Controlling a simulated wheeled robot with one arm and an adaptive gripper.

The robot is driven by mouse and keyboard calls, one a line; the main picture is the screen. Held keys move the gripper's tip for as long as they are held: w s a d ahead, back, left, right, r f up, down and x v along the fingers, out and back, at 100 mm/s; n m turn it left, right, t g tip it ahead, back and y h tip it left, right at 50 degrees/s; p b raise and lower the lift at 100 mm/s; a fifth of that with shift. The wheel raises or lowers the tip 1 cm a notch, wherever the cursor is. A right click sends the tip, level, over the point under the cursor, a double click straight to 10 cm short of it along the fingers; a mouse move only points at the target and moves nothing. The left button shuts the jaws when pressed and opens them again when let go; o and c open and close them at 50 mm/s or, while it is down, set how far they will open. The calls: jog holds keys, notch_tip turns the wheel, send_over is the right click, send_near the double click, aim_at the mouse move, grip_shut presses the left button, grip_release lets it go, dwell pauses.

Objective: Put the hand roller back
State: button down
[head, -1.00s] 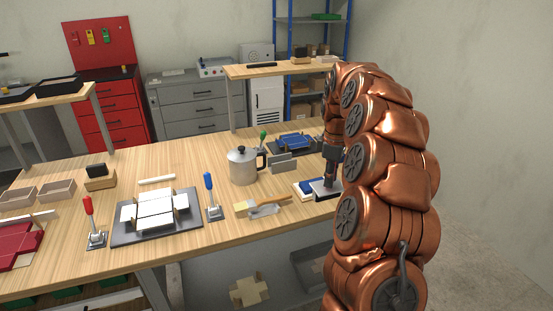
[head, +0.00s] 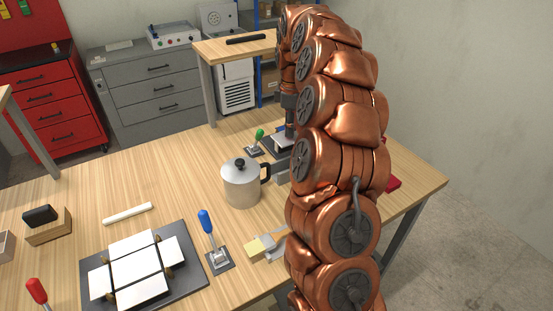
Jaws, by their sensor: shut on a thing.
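My gripper (head: 288,132) points down over the right part of the bench, beyond the steel pot. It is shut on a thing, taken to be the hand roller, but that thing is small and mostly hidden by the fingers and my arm. Below and beside the gripper is a pale-topped dark fixture (head: 279,144), partly covered by my arm. I cannot tell whether the held thing touches it.
A steel pot (head: 242,188) stands left of my arm. A blue-handled clamp (head: 207,225), a green-handled clamp (head: 257,142), a yellowish block (head: 261,248) and a dark plate with white panels (head: 200,268) surround it. Bare bench (head: 180,180) lies left.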

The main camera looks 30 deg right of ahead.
jog(key=shift+w+f, duration=0.1)
jog(key=shift+w, duration=0.1)
jog(key=shift+d+f, duration=0.1)
jog(key=shift+f, duration=0.1)
notch_tip(320, 180, down, 9)
jog(key=p, duration=0.3)
jog(key=shift+r+p, duration=0.1)
jog(key=shift+p, duration=0.2)
jog(key=shift+f, duration=0.3)
jog(key=shift+f+b, duration=0.35)
jog(key=c, duration=0.9)
grip_release()
